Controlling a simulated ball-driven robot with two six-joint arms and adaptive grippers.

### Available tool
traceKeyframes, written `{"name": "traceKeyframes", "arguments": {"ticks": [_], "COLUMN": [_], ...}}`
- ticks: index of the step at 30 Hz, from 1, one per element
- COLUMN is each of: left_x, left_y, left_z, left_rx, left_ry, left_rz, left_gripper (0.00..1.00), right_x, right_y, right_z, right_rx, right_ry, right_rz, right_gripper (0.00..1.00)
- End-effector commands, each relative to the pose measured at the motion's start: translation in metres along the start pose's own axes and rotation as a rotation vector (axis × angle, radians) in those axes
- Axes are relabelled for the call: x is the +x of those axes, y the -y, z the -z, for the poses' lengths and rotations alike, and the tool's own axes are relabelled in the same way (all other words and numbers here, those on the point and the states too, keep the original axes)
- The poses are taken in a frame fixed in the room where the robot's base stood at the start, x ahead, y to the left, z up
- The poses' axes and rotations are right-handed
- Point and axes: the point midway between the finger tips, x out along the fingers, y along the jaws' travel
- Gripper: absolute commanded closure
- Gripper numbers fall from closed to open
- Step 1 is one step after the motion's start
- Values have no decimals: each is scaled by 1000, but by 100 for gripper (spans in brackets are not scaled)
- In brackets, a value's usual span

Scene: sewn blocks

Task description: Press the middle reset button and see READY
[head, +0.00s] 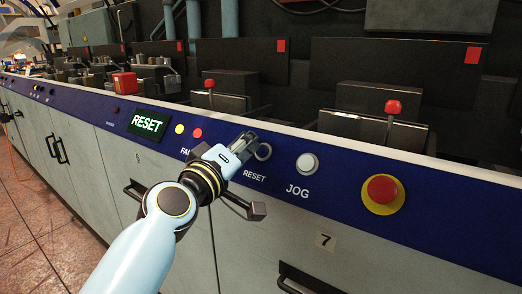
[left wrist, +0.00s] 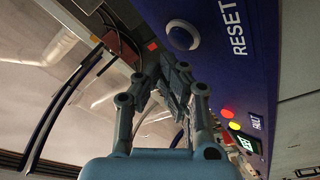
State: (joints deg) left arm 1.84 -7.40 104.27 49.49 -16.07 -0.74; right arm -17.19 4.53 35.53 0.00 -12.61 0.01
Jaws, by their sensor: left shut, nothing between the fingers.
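The reset button (head: 264,152) is a round button in a ring on the blue panel, above the word RESET. My left gripper (head: 247,141) is shut and empty, with its tips just left of the button and partly over it in the head view. In the left wrist view the button (left wrist: 183,36) is in plain sight, just beyond the left gripper's fingertips (left wrist: 173,72). I cannot tell whether they touch it. The display (head: 148,123) shows RESET in green-white letters. My right gripper is in neither view.
A white JOG button (head: 307,163) and a red emergency stop (head: 382,189) on a yellow base lie right of the reset button. A yellow lamp (head: 179,129) and a red lamp (head: 197,133) lie left. Machine blocks with red knobs (head: 393,107) stand behind the panel.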

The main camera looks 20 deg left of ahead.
Motion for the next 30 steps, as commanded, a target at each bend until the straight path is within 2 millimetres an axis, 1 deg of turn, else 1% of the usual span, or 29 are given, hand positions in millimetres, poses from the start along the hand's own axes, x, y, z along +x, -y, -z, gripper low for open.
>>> {"name": "traceKeyframes", "arguments": {"ticks": [9,30], "left_x": [6,9], "left_y": [5,6], "left_z": [-5,-6], "left_rx": [0,0], "left_ry": [0,0], "left_rz": [0,0], "left_gripper": [100,100], "right_x": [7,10], "right_y": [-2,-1], "right_z": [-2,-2], "right_rx": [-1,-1], "right_ry": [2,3], "right_rz": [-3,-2], "right_gripper": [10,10]}}
